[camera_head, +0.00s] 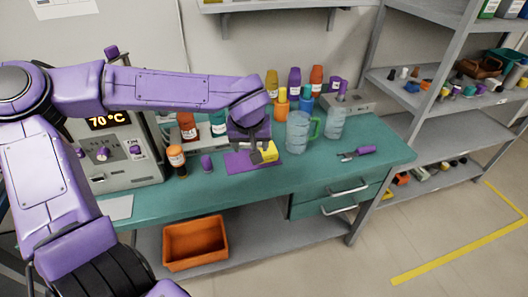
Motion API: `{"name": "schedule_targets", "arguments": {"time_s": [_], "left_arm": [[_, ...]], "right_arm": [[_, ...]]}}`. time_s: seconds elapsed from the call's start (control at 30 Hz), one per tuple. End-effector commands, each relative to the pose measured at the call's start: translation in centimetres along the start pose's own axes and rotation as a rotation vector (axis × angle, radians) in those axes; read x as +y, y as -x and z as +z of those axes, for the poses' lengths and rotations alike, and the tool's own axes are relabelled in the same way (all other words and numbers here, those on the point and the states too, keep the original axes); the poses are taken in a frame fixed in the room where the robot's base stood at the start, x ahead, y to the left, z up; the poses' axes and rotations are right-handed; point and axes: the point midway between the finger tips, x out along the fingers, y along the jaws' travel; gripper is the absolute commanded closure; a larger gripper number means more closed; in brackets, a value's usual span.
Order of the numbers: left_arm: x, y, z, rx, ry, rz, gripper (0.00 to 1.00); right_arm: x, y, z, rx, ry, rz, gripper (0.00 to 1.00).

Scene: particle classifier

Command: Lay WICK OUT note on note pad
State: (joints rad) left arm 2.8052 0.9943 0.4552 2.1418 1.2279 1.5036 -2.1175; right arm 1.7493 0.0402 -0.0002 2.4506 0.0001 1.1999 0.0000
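My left gripper (262,156) is low over the teal bench, with its dark fingers pointing down beside a small yellow block (269,148) that looks like a pad of notes. The fingers overlap the block's left side in the picture; I cannot tell whether they touch it or how far they are open. A flat purple sheet (238,163) lies under and left of the gripper. No writing is legible on either, so I cannot make out a separate WICK OUT note. It may be hidden by the gripper. My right gripper is out of view.
On the teal bench (340,177), a green-handled pitcher (298,132), a clear beaker (334,123) and several coloured bottles stand right of and behind the gripper. A brown bottle (177,161) and a 70 °C machine (118,155) stand left.

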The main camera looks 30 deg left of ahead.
Motion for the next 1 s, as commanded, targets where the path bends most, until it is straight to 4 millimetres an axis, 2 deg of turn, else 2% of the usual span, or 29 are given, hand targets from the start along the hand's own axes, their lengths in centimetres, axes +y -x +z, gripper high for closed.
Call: {"name": "schedule_targets", "arguments": {"time_s": [0.03,0.1,0.2,0.27,0.37,0.43,0.63,0.7,0.8,1.0], "left_arm": [[-1.4,0.1,-0.3,0.005,0.078,-0.024,0.62],[-3.1,0.7,-0.6,0.003,0.168,-0.065,0.61],[-4.1,0.9,-0.8,0.003,0.234,-0.098,0.62],[-4.0,0.5,-0.9,0.003,0.242,-0.109,0.62],[-3.0,-0.7,-1.5,0.007,0.24,-0.111,0.62],[-1.7,-1.3,-2.5,0.0,0.242,-0.109,0.61],[2.5,-5.0,-5.1,0.0,0.238,-0.106,0.61],[3.4,-7.1,-5.2,-0.002,0.238,-0.107,0.61],[4.6,-9.3,-5.5,-0.001,0.237,-0.104,0.61],[5.7,-11.3,-5.9,0.001,0.239,-0.102,0.61]], "right_arm": [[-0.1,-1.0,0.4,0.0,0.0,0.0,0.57],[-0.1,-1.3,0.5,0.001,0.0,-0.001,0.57],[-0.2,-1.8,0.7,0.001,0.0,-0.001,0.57],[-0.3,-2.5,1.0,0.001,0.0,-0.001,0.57],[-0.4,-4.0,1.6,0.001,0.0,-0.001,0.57],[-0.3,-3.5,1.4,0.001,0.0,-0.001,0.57],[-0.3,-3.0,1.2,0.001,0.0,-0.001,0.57],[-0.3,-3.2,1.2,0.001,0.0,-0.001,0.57],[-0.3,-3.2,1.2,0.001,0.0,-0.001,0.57],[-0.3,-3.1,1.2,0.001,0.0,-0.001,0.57]]}}
